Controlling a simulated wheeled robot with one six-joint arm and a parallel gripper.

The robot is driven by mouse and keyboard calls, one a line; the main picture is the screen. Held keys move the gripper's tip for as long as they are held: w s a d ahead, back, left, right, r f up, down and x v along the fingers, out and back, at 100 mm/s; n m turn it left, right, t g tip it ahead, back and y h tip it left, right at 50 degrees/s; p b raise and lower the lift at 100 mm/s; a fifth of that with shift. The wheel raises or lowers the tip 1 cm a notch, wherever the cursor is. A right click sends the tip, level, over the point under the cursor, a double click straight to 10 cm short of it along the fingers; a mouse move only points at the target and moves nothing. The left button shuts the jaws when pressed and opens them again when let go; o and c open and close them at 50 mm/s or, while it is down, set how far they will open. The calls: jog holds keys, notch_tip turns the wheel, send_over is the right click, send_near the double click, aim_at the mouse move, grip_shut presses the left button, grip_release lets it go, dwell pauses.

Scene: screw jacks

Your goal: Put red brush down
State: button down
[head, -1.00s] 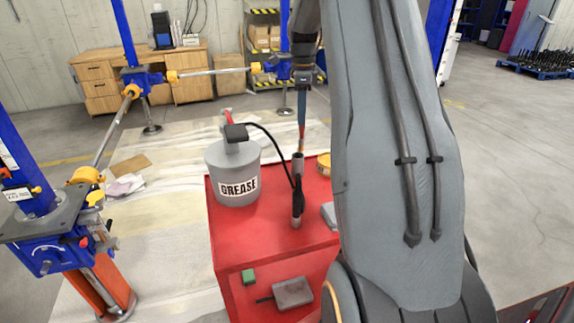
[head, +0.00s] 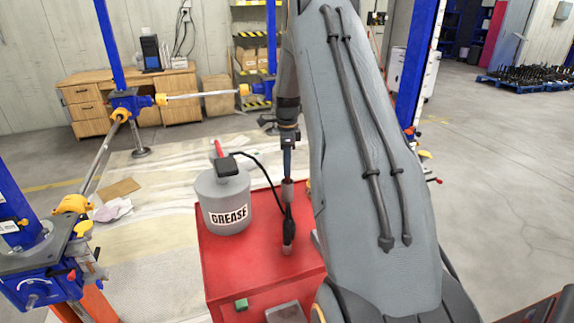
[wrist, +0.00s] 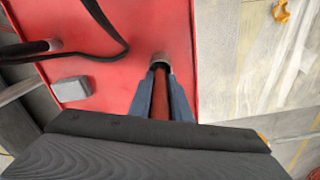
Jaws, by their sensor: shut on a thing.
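My gripper (head: 287,163) points down over the back of the red cart top (head: 225,255). Its blue fingers also show in the wrist view (wrist: 161,97), shut on the red brush (wrist: 160,100).
A grey block (wrist: 72,88) lies on the cart. Blue jack posts (head: 125,103) stand at the left.

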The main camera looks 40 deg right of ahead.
jog(key=shift+f, duration=0.1)
jog(key=c, duration=1.6)
grip_release()
jog(key=shift+c, duration=0.2)
notch_tip(320, 180, up, 12)
jog(key=b, duration=0.3)
jog(key=shift+r, duration=0.2)
